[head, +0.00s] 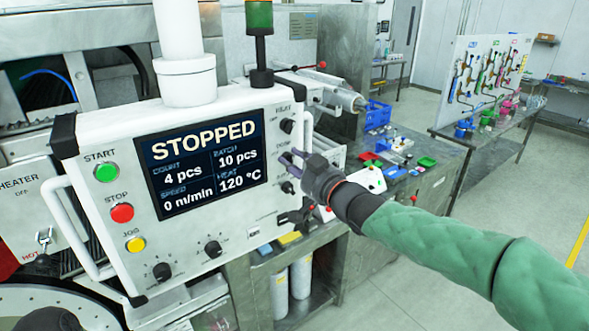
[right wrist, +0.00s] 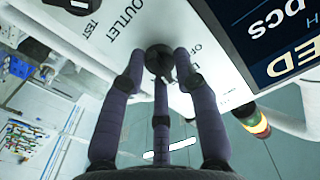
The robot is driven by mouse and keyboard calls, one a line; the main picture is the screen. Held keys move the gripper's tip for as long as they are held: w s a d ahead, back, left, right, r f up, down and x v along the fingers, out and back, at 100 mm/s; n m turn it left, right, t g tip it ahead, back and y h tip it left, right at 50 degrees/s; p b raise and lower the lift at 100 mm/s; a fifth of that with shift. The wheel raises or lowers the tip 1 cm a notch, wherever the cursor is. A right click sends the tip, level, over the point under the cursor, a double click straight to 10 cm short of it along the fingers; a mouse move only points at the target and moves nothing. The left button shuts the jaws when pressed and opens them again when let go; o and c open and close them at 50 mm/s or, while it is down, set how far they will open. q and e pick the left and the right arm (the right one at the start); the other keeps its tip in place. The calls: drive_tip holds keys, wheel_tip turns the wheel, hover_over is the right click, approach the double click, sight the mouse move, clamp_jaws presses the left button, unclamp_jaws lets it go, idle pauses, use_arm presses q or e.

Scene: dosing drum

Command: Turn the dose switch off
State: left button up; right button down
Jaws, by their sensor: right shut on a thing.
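The white control panel (head: 235,225) stands in the middle of the head view, with its screen (head: 207,163) reading STOPPED. My right gripper (head: 287,158) is at the panel's right edge, over the middle of a column of dark knobs. In the right wrist view the gripper (right wrist: 160,65) has its purple fingers shut around a black knob (right wrist: 158,56), which I take to be the dose switch. A partly covered label beside it seems to read OFF. The fingers hide most of the knob, so its exact setting is unclear.
The heat knob (head: 287,125) is just above my right gripper and the outlet knob (head: 287,187) just below. START (head: 106,172), STOP (head: 122,212) and JOG (head: 135,244) buttons are on the panel's left. A signal lamp (head: 259,18) rises above the panel.

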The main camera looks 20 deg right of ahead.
drive_tip(key=n+b, duration=0.2)
drive_tip(key=n, duration=0.2)
drive_tip(key=shift+r+n, duration=0.15)
drive_tip(key=shift+n, duration=0.15)
drive_tip(key=shift+n+b, duration=0.9)
drive_tip(key=shift+n, duration=1)
drive_tip(key=shift+r, duration=0.1)
drive_tip(key=c, duration=1)
unclamp_jaws()
drive_tip(key=shift+a, duration=0.1)
drive_tip(key=shift+o, duration=0.2)
drive_tip(key=v, duration=1.2)
